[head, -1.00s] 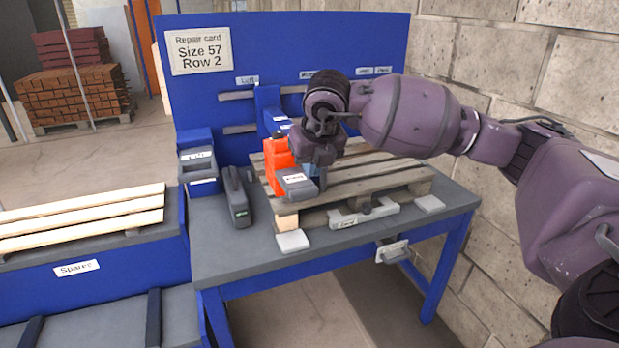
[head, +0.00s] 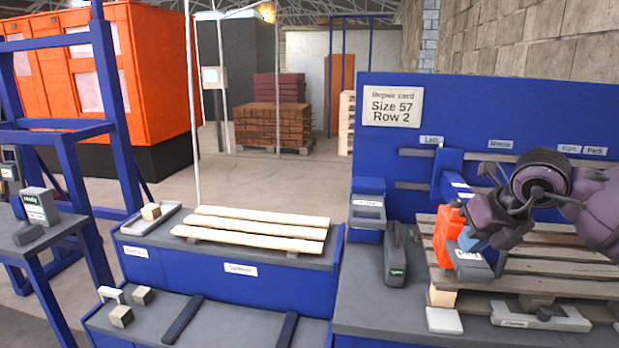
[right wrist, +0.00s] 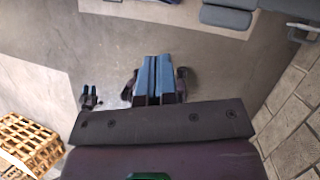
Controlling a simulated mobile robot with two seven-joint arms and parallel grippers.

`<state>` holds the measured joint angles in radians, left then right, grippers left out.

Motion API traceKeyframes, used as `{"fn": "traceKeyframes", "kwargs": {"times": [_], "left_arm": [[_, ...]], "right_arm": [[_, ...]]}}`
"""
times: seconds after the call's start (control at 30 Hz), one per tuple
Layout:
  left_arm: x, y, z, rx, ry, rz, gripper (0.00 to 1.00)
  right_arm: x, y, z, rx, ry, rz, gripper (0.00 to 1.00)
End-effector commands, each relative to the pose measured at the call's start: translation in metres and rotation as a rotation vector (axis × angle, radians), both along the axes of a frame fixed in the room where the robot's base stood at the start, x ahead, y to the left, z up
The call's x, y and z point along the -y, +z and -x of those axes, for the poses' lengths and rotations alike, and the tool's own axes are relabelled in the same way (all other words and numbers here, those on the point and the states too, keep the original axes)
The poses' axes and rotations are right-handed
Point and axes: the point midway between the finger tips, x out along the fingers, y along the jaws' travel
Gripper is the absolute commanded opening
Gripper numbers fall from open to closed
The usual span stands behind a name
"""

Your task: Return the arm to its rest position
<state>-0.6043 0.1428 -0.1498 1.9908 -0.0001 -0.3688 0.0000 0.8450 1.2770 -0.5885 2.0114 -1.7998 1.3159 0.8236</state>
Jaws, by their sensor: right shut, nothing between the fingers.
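My right arm comes in from the right edge of the head view, bent in front of the blue back panel and over the slatted pallet on the bench. Its gripper (head: 467,240) points down near the orange tool (head: 447,236), and I cannot tell whether they touch. In the right wrist view the gripper (right wrist: 154,75) shows two blue fingers together with nothing between them. The wrist view shows mostly grey floor beyond the fingers. My left arm and gripper are not in view.
The pallet (head: 520,268) lies on the bench (head: 375,317), beside a dark grey tool (head: 396,257). Left are pale boards (head: 250,230) on a blue stand, small wooden blocks, and a blue frame (head: 62,130). Open floor lies behind.

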Motion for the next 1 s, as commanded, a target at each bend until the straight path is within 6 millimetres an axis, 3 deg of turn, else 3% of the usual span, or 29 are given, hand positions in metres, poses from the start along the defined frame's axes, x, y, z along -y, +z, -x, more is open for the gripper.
{"fn": "traceKeyframes", "kwargs": {"times": [0.3,0.43,0.57,0.67,0.77,1.0], "left_arm": [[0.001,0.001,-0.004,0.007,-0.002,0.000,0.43],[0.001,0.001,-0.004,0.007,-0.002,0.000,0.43],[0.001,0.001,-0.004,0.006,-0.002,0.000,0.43],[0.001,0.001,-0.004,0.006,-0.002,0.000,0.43],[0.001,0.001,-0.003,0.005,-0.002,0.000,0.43],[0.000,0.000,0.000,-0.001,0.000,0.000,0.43]], "right_arm": [[-0.109,0.056,0.006,0.166,0.320,-0.661,0.00],[-0.134,0.068,0.007,0.209,0.300,-0.990,0.00],[-0.137,0.066,0.000,0.234,0.154,-1.317,0.00],[-0.125,0.049,-0.010,0.232,-0.044,-1.537,0.00],[-0.107,0.017,-0.018,0.210,-0.279,-1.701,0.00],[-0.064,-0.096,-0.011,0.084,-0.883,-1.913,0.00]]}}
